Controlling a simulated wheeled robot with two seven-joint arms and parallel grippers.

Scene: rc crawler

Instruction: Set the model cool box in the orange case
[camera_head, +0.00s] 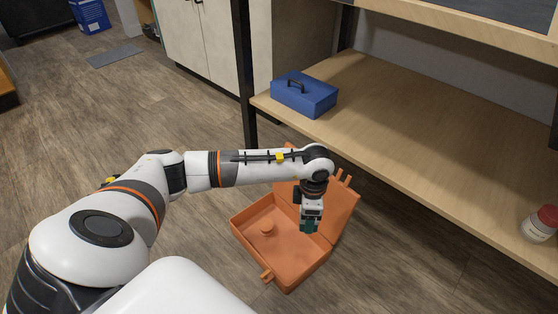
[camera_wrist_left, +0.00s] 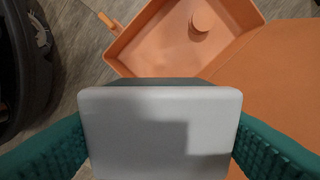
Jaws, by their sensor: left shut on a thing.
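The orange case (camera_head: 308,270) lies open on the floor, its lid (camera_head: 343,208) leaning back on the right. It also shows in the left wrist view (camera_wrist_left: 135,52). A round orange piece (camera_head: 267,230) is inside the tray part. My left gripper (camera_head: 309,229) points down above the case, near the hinge side between tray and lid. In the left wrist view its teal fingers are shut on the model cool box (camera_wrist_left: 160,130), whose pale grey-white top faces the camera. In the head view the cool box cannot be made out. My right gripper is not in view.
A wooden shelf (camera_head: 410,130) with a dark post (camera_head: 245,75) stands behind and right of the case. A blue box (camera_head: 305,96) with a handle and a white jar (camera_head: 540,224) with a red lid stand on it.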

